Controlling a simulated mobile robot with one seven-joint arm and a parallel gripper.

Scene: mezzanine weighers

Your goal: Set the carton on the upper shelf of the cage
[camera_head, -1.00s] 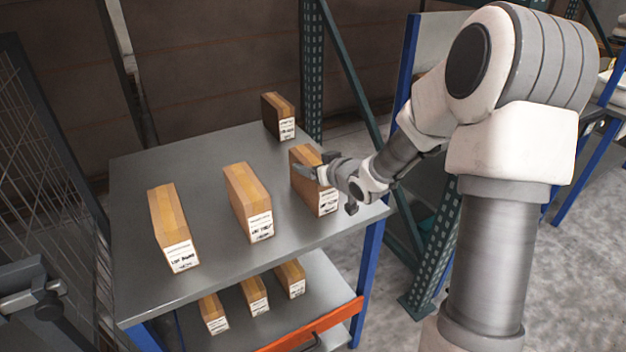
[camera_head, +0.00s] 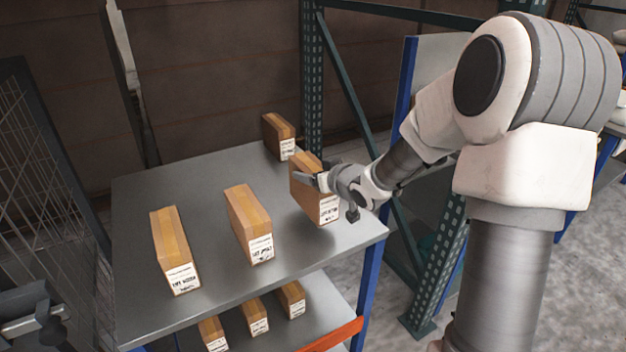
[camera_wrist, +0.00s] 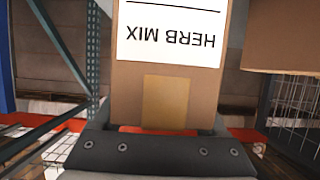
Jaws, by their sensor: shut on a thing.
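My gripper (camera_head: 320,180) is shut on a tan carton (camera_head: 302,184) at the right end of the grey top deck (camera_head: 205,200). The carton is upright and appears slightly above the deck, with a shadow below it. In the wrist view the held carton (camera_wrist: 165,80) fills the middle, and its white label reads "HERB MIX" upside down. A dark-framed mesh panel (camera_head: 42,175) stands at the left of the head view and may be part of the cage. I cannot make out its upper shelf.
Two similar cartons stand on the deck, at left (camera_head: 172,245) and middle (camera_head: 248,225). A darker carton (camera_head: 276,135) stands at the back corner, close behind the held one. Several smaller-looking cartons (camera_head: 255,316) sit on the lower deck. A green rack upright (camera_head: 313,90) rises behind.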

